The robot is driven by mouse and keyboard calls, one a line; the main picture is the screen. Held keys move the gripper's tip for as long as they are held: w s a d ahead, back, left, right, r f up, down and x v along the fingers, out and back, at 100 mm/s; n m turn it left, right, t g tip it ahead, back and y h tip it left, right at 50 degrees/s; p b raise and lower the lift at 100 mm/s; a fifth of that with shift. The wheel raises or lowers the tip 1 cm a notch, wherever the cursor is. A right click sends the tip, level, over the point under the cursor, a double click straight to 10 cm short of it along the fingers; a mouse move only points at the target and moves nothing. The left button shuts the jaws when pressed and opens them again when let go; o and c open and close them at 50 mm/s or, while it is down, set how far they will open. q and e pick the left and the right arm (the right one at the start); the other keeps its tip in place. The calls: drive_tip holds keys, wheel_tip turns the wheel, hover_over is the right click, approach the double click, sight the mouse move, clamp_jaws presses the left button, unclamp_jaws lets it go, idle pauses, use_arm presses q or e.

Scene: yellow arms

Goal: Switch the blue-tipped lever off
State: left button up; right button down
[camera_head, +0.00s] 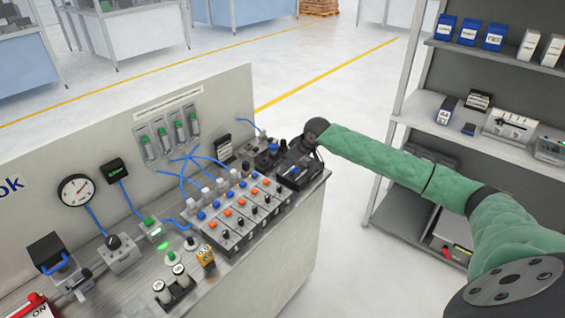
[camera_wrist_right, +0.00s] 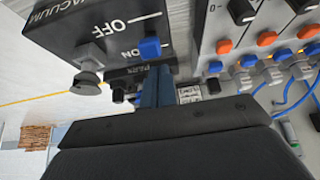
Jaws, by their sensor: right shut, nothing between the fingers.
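The blue-tipped lever (camera_wrist_right: 150,47) shows in the right wrist view on a dark box (camera_wrist_right: 60,35) marked VACUUM, OFF and ON. Its blue tip is beside the word ON. My right gripper (camera_wrist_right: 157,92) is shut and empty, close to the box and just below the blue tip in the picture. I cannot tell whether it touches the lever. In the head view my right gripper (camera_head: 297,165) is over the far right end of the bench, and hides part of the dark box there. My left gripper is not in view.
A grey knob (camera_wrist_right: 88,80) is on the same box. A row of switch modules (camera_head: 235,212) with blue and orange buttons stands beside it, with blue hoses behind. A gauge (camera_head: 76,190) is on the back panel. A shelf (camera_head: 430,105) stands at right; floor between is clear.

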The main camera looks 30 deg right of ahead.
drive_tip(key=shift+w, duration=0.15)
drive_tip(key=shift+r+p, duration=0.75)
drive_tip(key=shift+p, duration=0.15)
